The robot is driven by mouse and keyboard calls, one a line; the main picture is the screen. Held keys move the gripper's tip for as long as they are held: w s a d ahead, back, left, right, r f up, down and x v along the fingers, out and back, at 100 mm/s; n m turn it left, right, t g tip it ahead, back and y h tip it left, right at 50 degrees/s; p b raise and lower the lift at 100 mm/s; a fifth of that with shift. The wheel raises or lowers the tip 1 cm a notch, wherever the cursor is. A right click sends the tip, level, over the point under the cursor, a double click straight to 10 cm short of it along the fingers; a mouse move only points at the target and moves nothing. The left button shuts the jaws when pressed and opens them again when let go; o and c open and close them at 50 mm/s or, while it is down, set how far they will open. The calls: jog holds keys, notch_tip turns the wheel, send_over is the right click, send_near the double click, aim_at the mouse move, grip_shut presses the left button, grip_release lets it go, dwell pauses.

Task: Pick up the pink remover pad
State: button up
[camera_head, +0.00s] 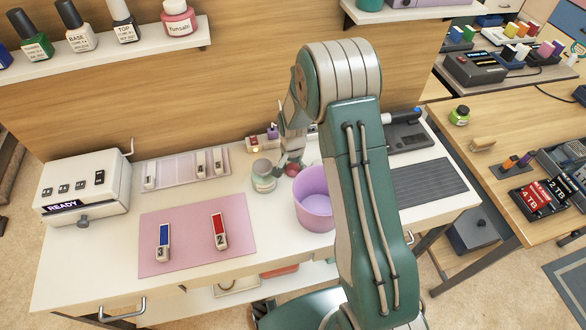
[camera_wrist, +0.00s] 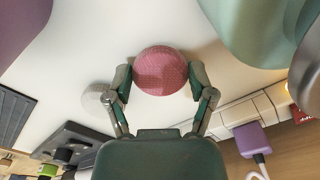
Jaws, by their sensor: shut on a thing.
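The pink remover pad (camera_wrist: 160,71) is a round, textured pink disc in the wrist view. My gripper (camera_wrist: 161,76) has one finger on each side of it and is shut on it. In the head view the pad (camera_head: 292,169) is a small reddish patch at my gripper (camera_head: 288,165), between the mint jar and the purple bin. I cannot tell whether it touches the table. A whitish round pad (camera_wrist: 95,100) lies beside the left finger in the wrist view, partly hidden by it.
The mint jar (camera_head: 263,177) stands close on the left. The purple bin (camera_head: 314,205) is close on the right, partly behind my arm. A pink mat (camera_head: 190,258) holds two numbered sticks. A power strip with a purple plug (camera_wrist: 250,139) lies near the back wall.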

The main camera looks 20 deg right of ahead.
aim_at(293, 168)
notch_tip(293, 168, up, 10)
dwell(0.4)
